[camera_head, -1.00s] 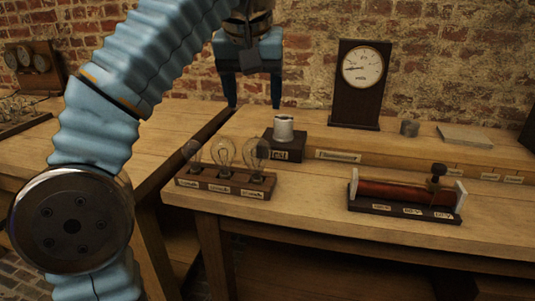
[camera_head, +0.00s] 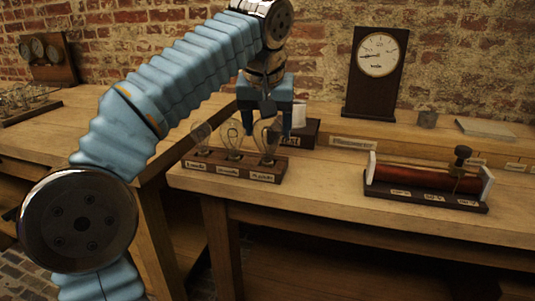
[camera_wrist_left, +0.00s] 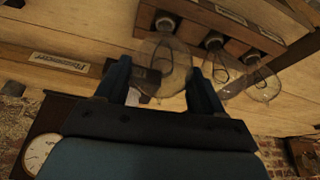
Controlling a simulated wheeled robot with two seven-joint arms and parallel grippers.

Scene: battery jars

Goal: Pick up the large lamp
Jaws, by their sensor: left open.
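Three clear glass lamps stand upright in a row in a dark wooden rack (camera_head: 232,166) on the workbench. The large lamp (camera_head: 266,140) is at the right end, with a medium lamp (camera_head: 232,140) and a small lamp (camera_head: 201,138) to its left. My left gripper (camera_head: 267,130) is open, pointing down at the large lamp. In the left wrist view the large lamp (camera_wrist_left: 163,62) shows between and beyond the fingertips of my left gripper (camera_wrist_left: 160,70); I cannot tell whether they touch the glass. My right gripper is not in view.
Behind the rack, a labelled dark box (camera_head: 305,134) with a pale cylinder is partly hidden by my gripper. A red coil on a dark base (camera_head: 425,184) lies to the right. A dial gauge (camera_head: 376,72) stands at the back. The bench front between rack and coil is clear.

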